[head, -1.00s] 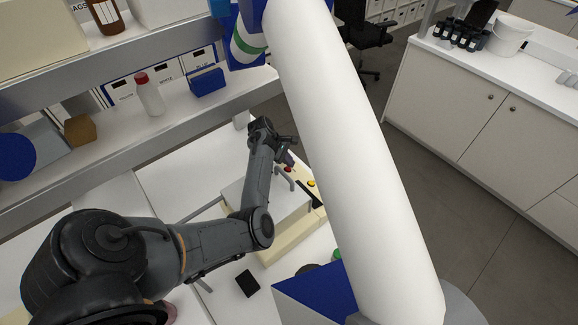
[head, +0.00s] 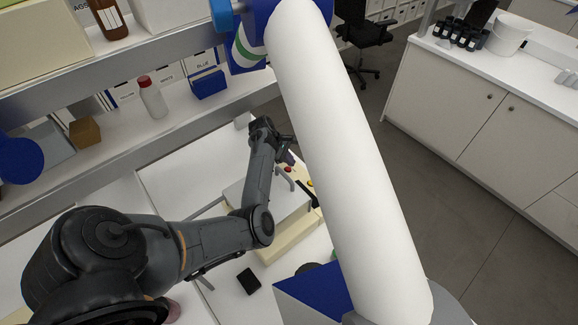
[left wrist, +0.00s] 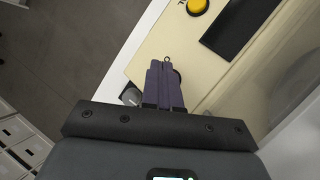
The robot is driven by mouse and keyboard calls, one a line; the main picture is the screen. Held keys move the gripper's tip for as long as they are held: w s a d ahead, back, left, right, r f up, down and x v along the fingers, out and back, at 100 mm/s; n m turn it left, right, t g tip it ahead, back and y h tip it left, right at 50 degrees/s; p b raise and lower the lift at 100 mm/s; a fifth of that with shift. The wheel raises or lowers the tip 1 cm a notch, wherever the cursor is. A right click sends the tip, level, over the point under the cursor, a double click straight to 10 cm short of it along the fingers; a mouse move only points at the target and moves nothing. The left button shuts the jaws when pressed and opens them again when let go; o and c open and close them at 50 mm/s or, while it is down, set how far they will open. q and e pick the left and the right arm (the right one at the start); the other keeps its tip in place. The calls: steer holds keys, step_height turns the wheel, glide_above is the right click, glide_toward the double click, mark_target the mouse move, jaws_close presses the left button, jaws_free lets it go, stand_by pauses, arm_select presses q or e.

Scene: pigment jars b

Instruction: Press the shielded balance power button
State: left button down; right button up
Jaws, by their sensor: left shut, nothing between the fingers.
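The shielded balance has a cream base (head: 284,243) and stands on the white bench, partly covered by my left arm and a white tube. My right gripper is out of view.
A thick white tube (head: 345,150) crosses the view close to my left gripper. A shelf (head: 120,152) with a red-capped bottle (head: 152,98) runs along the left. A black slab (head: 249,281) and a blue-topped box (head: 312,292) are nearer.

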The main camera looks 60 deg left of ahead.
arm_select(q)
steer(key=shift+s+d, duration=0.1)
steer(key=shift+r+p, duration=0.95)
steer(key=w+r+p, duration=0.2)
steer(key=r, duration=0.1)
steer(key=shift+r, duration=0.2)
stand_by(0.4)
stand_by(0.9)
stand_by(0.3)
